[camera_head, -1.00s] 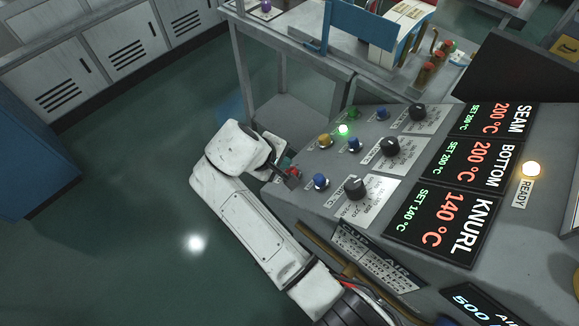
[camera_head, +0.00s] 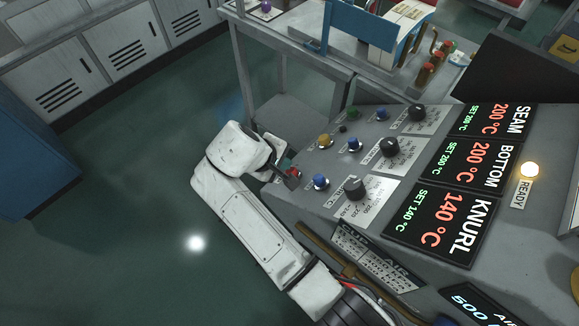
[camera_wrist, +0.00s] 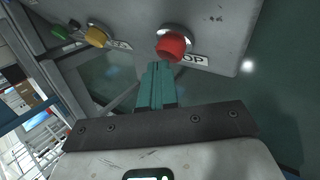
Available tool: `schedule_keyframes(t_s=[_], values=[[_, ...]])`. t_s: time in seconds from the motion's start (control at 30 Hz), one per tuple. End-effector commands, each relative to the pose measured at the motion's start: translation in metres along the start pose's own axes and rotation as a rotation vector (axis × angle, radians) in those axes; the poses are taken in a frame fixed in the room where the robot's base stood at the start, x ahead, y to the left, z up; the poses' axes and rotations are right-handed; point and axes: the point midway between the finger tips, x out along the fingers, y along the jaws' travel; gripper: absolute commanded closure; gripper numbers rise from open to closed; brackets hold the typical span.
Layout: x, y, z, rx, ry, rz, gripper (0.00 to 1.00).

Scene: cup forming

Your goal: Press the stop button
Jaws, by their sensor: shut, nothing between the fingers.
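The stop button (camera_wrist: 171,46) is a red round knob in a metal collar on the grey panel, beside a white label of which "OP" shows. In the head view the red button (camera_head: 297,173) is at the panel's left edge, partly hidden by my gripper (camera_head: 287,174). In the wrist view the teal fingers of my gripper (camera_wrist: 160,66) are together and empty. Their tips lie just below the red knob in the picture; I cannot tell whether they touch it.
A yellow button (camera_head: 324,140), blue buttons (camera_head: 320,181) and black dials (camera_head: 355,188) share the panel. A small lamp (camera_head: 343,129) is dark. Temperature displays (camera_head: 442,222) and a lit ready lamp (camera_head: 530,169) are at the right. Open green floor (camera_head: 130,200) lies left.

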Motion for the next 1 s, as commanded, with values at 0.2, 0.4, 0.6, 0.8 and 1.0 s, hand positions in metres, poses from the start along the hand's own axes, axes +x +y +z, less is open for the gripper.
schedule_keyframes(t_s=[0.2, 0.4, 0.6, 0.8, 1.0], values=[[-0.009, 0.007, -0.006, 0.0, 0.0, 0.0, 1.0], [-0.01, 0.007, -0.007, 0.0, 0.0, 0.0, 1.0], [-0.011, 0.008, -0.008, 0.0, 0.001, 0.0, 1.0], [-0.02, 0.014, -0.013, 0.0, 0.002, 0.001, 1.0], [-0.033, 0.023, -0.023, 0.0, 0.002, 0.001, 1.0]])
